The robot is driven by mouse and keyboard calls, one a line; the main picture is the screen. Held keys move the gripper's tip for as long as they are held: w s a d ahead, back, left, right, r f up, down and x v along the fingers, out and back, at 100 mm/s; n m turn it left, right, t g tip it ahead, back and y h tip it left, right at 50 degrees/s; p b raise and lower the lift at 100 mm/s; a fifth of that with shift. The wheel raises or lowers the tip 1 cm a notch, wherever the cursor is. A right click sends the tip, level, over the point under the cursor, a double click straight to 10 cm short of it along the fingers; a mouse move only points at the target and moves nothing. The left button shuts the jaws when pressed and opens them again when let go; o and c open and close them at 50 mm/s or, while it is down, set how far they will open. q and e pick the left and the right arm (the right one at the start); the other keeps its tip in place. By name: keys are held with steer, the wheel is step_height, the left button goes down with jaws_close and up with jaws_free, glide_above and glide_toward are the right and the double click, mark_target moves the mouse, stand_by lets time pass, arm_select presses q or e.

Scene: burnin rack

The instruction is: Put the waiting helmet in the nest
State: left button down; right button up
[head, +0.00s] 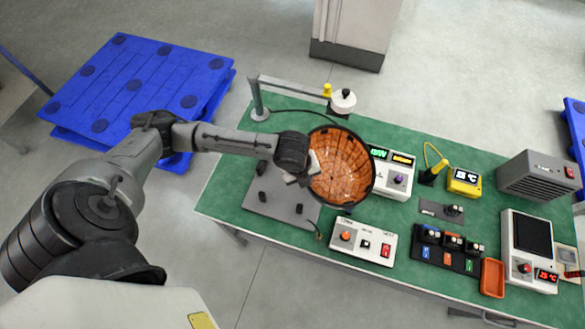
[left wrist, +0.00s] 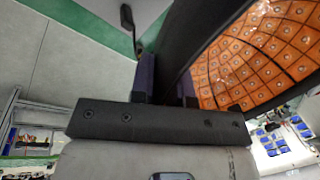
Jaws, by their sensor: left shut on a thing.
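The helmet (head: 345,172) is a bowl with a black rim and an orange tiled inside. In the head view it is above the green table, its open side turned towards the camera. My left gripper (head: 306,170) is shut on the left part of its rim. The left wrist view shows the gripper fingers (left wrist: 167,85) on the black rim, with the orange inside of the helmet (left wrist: 262,55) at right. The nest seems to be the grey plate (head: 282,211) with black posts, left of and below the helmet in the picture; the arm and helmet hide part of it. My right gripper is out of view.
A control box (head: 362,241) stands right of the plate, and a device with displays (head: 395,178) stands behind the helmet. A post with a white-capped arm (head: 343,100) rises at the back. Several devices and an orange tray (head: 493,278) fill the right side.

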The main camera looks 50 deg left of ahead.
arm_select(q)
steer(key=shift+s+a+m+g+h+p, duration=0.5)
steer(key=shift+s+a+m+p, duration=1.6)
steer(key=shift+a+m, duration=0.9)
steer(key=w+a+f+p, duration=0.1)
steer(key=a+f, duration=0.9)
steer(key=a, duration=0.1)
steer(key=shift+w, duration=0.15)
steer(key=shift+f, duration=0.2)
